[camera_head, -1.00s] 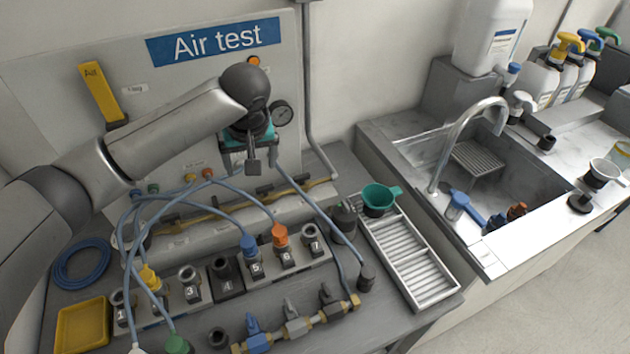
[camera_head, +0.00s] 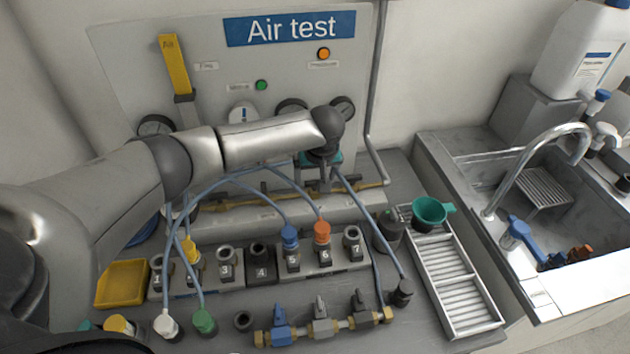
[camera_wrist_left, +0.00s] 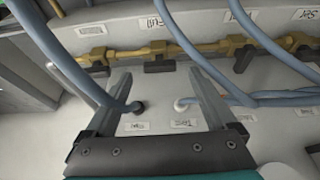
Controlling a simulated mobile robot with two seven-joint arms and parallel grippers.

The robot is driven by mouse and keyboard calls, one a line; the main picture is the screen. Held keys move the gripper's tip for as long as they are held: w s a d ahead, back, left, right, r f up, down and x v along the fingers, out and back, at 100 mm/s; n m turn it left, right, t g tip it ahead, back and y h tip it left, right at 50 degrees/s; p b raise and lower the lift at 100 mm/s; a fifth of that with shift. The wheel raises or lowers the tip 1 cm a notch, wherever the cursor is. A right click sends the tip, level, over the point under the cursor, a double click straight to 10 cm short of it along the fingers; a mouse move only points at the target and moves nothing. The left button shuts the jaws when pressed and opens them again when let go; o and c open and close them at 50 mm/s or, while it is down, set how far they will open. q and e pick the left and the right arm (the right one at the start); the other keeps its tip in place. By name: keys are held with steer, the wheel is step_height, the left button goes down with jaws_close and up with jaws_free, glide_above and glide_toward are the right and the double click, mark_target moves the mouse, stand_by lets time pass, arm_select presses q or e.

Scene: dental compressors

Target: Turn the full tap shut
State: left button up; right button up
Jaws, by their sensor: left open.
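A brass pipe with black-handled taps runs along the ledge below the panel (camera_head: 245,203); it also crosses the left wrist view (camera_wrist_left: 205,50). In that upside-down view, the label "Full" (camera_wrist_left: 153,22) sits beside the middle tap, a black T-shaped handle (camera_wrist_left: 157,66). My left gripper (camera_head: 325,187) is open and empty, pointing down over the pipe. In the left wrist view its two fingers (camera_wrist_left: 160,78) appear on either side of the full tap's handle; I cannot tell the remaining height or any contact. In the head view my arm and gripper hide this tap. My right gripper is out of view.
Blue hoses (camera_wrist_left: 185,35) pass close to the fingers. Numbered sockets (camera_head: 226,265) with plugs stand in front, and a valve manifold (camera_head: 320,325) lies nearer. The sink (camera_head: 560,215) is at right.

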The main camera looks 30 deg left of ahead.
mark_target(314, 185)
arm_select(q)
steer(key=shift+x, duration=1.3)
steer(key=shift+c, duration=0.3)
